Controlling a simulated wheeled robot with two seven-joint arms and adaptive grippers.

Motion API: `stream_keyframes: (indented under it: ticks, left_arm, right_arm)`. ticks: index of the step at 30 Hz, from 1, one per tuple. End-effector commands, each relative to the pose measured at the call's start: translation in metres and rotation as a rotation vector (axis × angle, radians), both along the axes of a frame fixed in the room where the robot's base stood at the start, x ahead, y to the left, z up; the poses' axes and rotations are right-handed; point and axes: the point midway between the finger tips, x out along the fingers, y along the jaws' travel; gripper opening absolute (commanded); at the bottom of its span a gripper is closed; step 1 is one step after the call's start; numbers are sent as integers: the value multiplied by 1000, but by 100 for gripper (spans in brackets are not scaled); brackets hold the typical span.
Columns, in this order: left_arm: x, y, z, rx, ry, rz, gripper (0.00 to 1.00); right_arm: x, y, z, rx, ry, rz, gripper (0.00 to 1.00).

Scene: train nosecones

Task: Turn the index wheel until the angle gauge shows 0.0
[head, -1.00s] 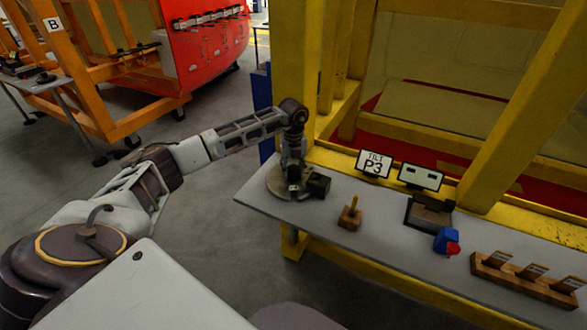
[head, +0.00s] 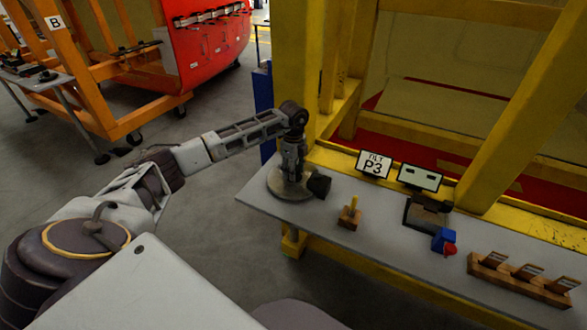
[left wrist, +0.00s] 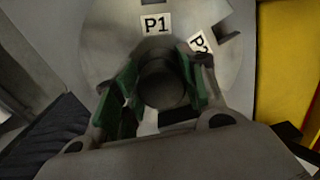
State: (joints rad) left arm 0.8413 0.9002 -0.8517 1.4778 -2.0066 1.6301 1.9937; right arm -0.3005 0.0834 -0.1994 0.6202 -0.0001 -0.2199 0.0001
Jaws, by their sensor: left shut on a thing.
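The index wheel (head: 277,187) is a flat grey disc at the left end of the bench, under my left gripper (head: 292,180). In the left wrist view the wheel (left wrist: 105,40) carries a P1 label and a tilted second P label, and a notch shows in its rim. My left gripper (left wrist: 163,82) has its green pads shut on the dark round knob (left wrist: 165,92) at the wheel's middle. A small panel (head: 419,178) with two dark windows may be the angle gauge; I cannot read a value on it. My right gripper is out of view.
A wooden block with a peg (head: 350,214), a dark device (head: 426,213), a blue and red part (head: 445,241) and a slotted wooden rack (head: 520,280) sit along the bench. Yellow beams (head: 525,110) rise behind.

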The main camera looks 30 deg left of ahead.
Motion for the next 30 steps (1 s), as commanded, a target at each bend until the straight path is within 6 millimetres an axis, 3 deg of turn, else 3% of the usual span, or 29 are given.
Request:
stream_keyframes:
  ticks: [12,30]
  left_arm:
    - [0,0,2,0,-2,236,0]
    - [-1,1,1,0,-3,284,0]
  right_arm:
    - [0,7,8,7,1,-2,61]
    - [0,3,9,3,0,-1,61]
